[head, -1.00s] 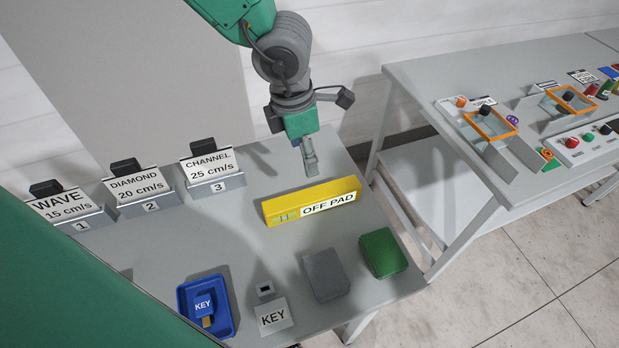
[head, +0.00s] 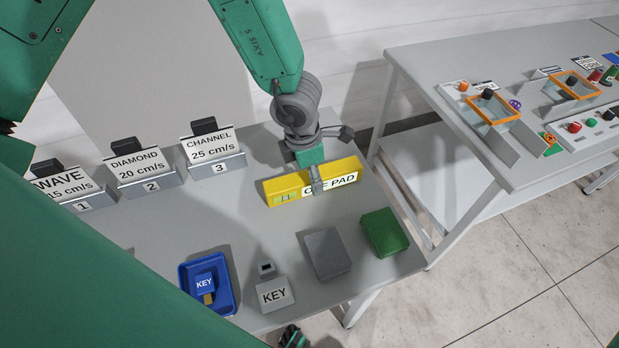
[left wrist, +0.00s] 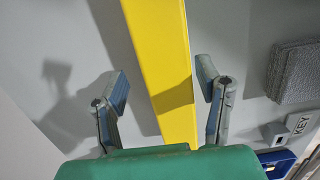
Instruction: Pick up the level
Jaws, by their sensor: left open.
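In the left wrist view the level (left wrist: 158,40) runs between the two spread fingers of my left gripper (left wrist: 163,85), one on each side. The fingers look apart from it. The gripper's shadow falls on the level.
Three labelled card holders (head: 216,158) stand at the back left. A blue tray (head: 231,300) with a blue key, a KEY block (head: 274,295), a grey block (head: 327,254) and a green block (head: 384,232) lie in front. A second table (head: 420,75) stands right.

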